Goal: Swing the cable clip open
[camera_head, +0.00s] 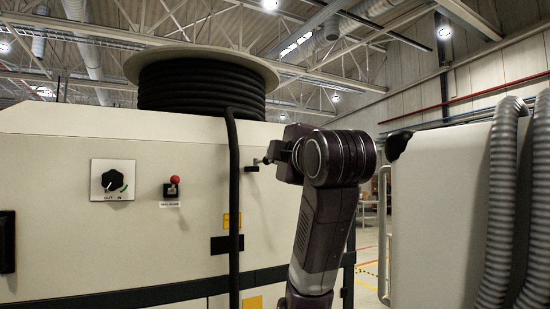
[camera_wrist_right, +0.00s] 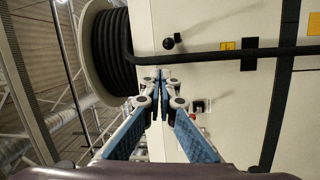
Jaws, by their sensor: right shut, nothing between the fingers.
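A small black fitting (camera_head: 252,168), which looks like the cable clip, sits on the pale cabinet wall just right of the hanging black cable (camera_head: 234,200). In the right wrist view the fitting (camera_wrist_right: 170,43) shows as a dark block with a round knob, apart from the cable (camera_wrist_right: 230,53). I cannot tell whether it is latched. In the head view my right wrist hides most of the gripper. My left gripper is not in view.
The cable reel (camera_head: 202,85) stands on top of the cabinet (camera_head: 60,190). A rotary switch (camera_head: 112,180) and a red-knobbed switch (camera_head: 173,186) are on the cabinet front. A pale unit (camera_head: 440,210) with grey ribbed hoses (camera_head: 503,190) stands at the right.

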